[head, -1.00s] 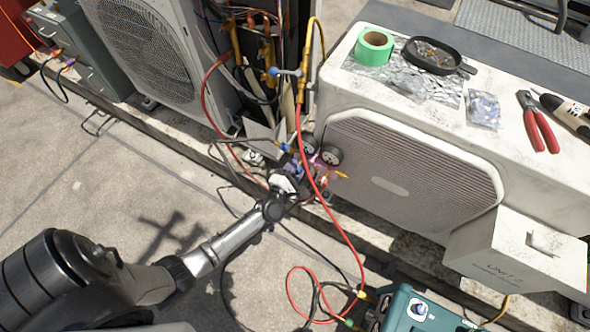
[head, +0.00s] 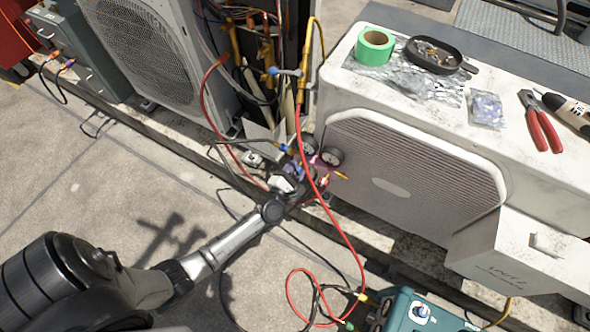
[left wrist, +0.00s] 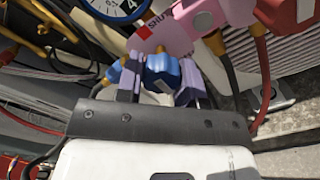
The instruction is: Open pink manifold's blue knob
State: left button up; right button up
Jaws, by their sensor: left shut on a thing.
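The pink manifold (left wrist: 218,22) fills the upper part of the left wrist view. Its blue knob (left wrist: 160,70) sits between the two lilac-and-black fingers of my left gripper (left wrist: 160,84), which is shut on it. A red mark shows on the pink body beside the knob. In the head view the manifold (head: 314,161) is small, in front of the white condenser, and my left gripper (head: 293,171) reaches it from the lower left. The knob is hard to make out there. My right gripper is in neither view.
Gauges (head: 331,156) sit on the manifold. A red hose (head: 340,228) runs past it to a teal machine (head: 420,312). The white condenser (head: 410,175) carries green tape (head: 375,47), a black tray (head: 433,56) and red pliers (head: 540,123).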

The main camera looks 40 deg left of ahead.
pick_arm(q)
jog(key=o, duration=0.9)
jog(key=p+v, duration=0.4)
jog(key=v, duration=1)
jog(key=shift+w, duration=0.1)
jog(key=shift+m, duration=0.3)
